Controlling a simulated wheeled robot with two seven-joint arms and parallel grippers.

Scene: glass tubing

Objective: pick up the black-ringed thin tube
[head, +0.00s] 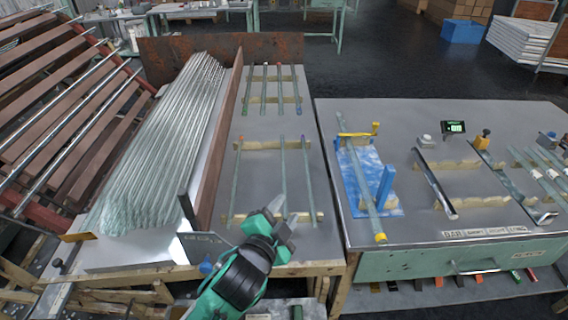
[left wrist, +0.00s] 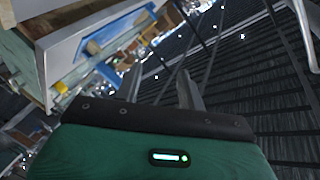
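Several thin glass tubes lie on wooden racks on the middle table. On the front rack are a left tube (head: 237,175), a middle tube (head: 283,170) and a right tube (head: 308,180) with a bluish top end. The end rings are too small for me to tell which is black. My left gripper (head: 286,213) is over the near end of the front rack, fingertips apart and empty; its fingers also show in the left wrist view (left wrist: 189,90). My right gripper is out of view.
A brown partition (head: 228,120) and a stack of glass tubes (head: 165,145) stand left of the racks. The right table (head: 450,220) holds a blue fixture (head: 385,185) with a tube, wooden racks and a small display (head: 454,127). Bare tabletop lies between the racks.

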